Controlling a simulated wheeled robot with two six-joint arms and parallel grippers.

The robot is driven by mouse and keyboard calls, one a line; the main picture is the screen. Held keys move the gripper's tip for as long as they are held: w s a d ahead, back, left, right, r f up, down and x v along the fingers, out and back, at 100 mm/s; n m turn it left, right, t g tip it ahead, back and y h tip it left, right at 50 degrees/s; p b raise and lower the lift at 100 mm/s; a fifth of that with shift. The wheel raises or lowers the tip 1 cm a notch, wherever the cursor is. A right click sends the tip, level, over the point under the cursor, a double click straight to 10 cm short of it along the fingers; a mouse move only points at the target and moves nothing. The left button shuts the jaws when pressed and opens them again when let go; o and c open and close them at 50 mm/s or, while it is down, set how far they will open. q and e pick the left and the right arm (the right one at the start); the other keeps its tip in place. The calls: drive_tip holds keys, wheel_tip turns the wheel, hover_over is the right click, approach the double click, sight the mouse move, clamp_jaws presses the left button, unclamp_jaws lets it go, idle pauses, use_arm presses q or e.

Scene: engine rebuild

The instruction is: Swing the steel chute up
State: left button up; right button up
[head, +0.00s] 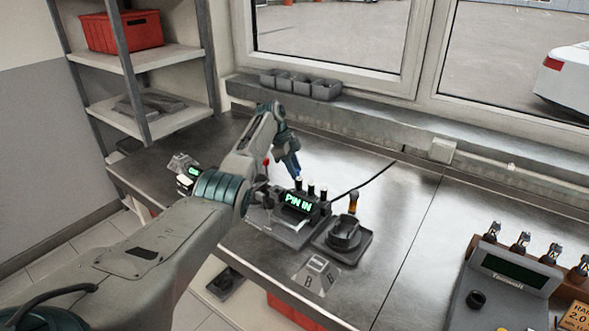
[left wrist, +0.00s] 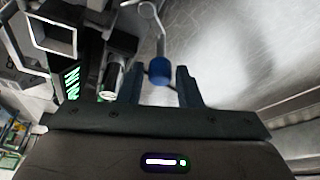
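My left gripper (head: 289,162) points down over the dark fixture with the green "PIN IN" display (head: 298,202). In the left wrist view its two fingers (left wrist: 162,88) stand apart on either side of a blue knob (left wrist: 159,71), with a narrow gap visible on each side. The knob sits on a bent steel rod (left wrist: 158,28). A square, hollow steel piece (left wrist: 52,38) at the upper left of the wrist view may be the chute; I cannot tell for sure. In the head view my arm and gripper hide part of the fixture. My right gripper is out of view.
A dark tray (head: 342,243) with a round part stands right of the fixture. A small box with a green display (head: 190,178) stands to the left. A console (head: 505,285) and a row of tools are at the right.

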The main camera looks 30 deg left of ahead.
use_arm(q)
drive_tip(key=shift+o, duration=0.7)
drive_tip(key=shift+a+r, duration=0.1)
drive_tip(key=shift+r, duration=0.1)
drive_tip(key=b+v, duration=0.3)
drive_tip(key=v, duration=0.7)
drive_tip(key=shift+r, duration=0.2)
drive_tip(key=shift+s+f, duration=0.15)
